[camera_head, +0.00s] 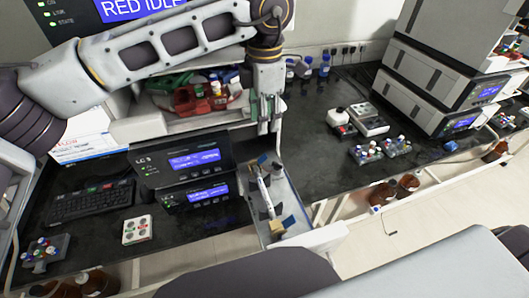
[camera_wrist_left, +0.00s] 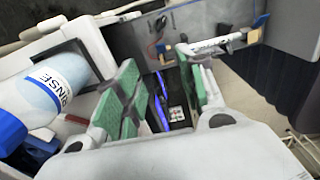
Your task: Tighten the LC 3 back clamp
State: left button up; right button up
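The LC 3 unit (camera_head: 180,168) is a dark stack with two lit blue displays, left of centre in the head view. At its right side is an open grey panel (camera_head: 297,208) carrying a white column (camera_head: 266,190). The column (camera_wrist_left: 215,44) also shows in the left wrist view, beyond the fingers. My left gripper (camera_head: 267,124) points down above and behind the panel. Its green-padded fingers (camera_wrist_left: 162,90) are apart and empty. My right gripper is out of view.
A bottle marked RINSE (camera_wrist_left: 57,88) is close to the left finger in the wrist view. A red tray (camera_head: 195,100) sits on top of the unit. Vial racks (camera_head: 380,150) stand to the right on the black bench, with bare bench (camera_head: 315,155) between.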

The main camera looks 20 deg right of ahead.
aim_at(265, 156)
pick_arm(q)
notch_tip(265, 156, down, 12)
jog(key=shift+p, duration=0.85)
jog(key=shift+f, duration=0.35)
grip_shut()
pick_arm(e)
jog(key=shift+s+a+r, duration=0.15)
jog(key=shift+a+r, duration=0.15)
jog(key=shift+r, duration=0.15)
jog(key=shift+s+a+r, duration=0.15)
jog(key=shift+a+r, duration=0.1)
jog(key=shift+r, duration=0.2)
